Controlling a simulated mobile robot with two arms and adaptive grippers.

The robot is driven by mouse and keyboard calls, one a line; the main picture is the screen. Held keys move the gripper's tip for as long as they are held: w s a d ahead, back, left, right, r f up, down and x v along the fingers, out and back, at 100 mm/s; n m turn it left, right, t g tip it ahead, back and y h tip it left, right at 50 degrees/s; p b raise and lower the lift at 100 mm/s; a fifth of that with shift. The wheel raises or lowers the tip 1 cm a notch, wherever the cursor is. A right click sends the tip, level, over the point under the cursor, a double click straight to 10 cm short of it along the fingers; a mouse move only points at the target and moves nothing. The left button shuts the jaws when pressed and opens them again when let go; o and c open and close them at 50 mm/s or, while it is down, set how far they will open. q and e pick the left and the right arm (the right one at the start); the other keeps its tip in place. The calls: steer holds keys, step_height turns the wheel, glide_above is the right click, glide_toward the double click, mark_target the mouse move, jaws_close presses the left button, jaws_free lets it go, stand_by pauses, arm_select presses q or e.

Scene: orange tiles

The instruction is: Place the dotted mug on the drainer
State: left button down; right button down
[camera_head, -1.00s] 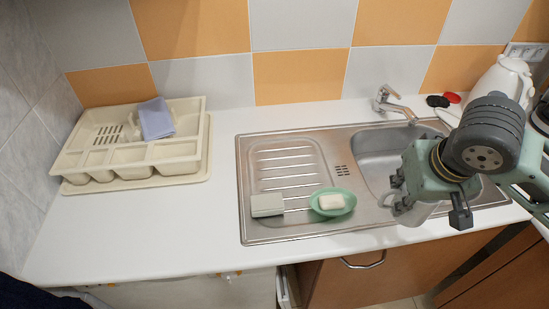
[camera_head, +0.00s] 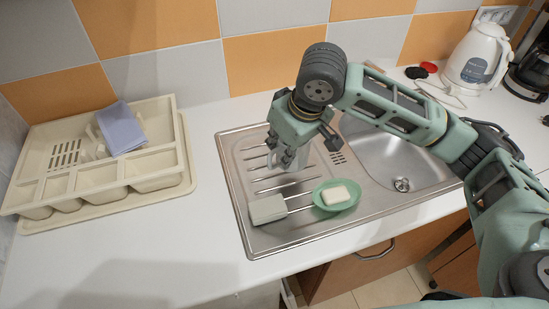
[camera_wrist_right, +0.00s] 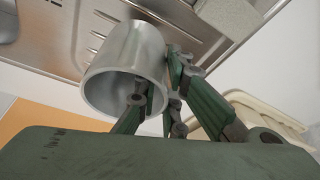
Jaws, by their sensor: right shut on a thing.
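My right gripper (camera_head: 287,158) is over the ribbed left part of the steel sink. It is shut on the wall of a grey mug (camera_wrist_right: 125,60), with one finger inside the mug and others outside. The mug hangs tilted with its opening towards the wrist camera, and no dots show on the side in view. In the head view the mug is mostly hidden behind the gripper. The cream dish drainer (camera_head: 100,181) stands on the counter at the left, well apart from the gripper. My left gripper is not in view.
A blue cloth (camera_head: 121,128) lies in the drainer beside a white piece. The counter between sink and drainer is clear. A white kettle (camera_head: 478,56) stands back right.

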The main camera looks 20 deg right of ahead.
mark_target(279, 156)
steer(key=x, duration=0.5)
steer(key=shift+s+a+f+p, duration=0.15)
steer(key=shift+a+p, duration=0.15)
steer(key=shift+p, duration=0.05)
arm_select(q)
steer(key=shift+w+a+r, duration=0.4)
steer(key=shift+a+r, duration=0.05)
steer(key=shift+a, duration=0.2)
arm_select(e)
steer(key=shift+a, duration=0.1)
steer(key=c, duration=2.3)
jaws_free()
steer(key=shift+f, duration=0.1)
steer(key=o, duration=0.5)
steer(key=shift+c, duration=0.2)
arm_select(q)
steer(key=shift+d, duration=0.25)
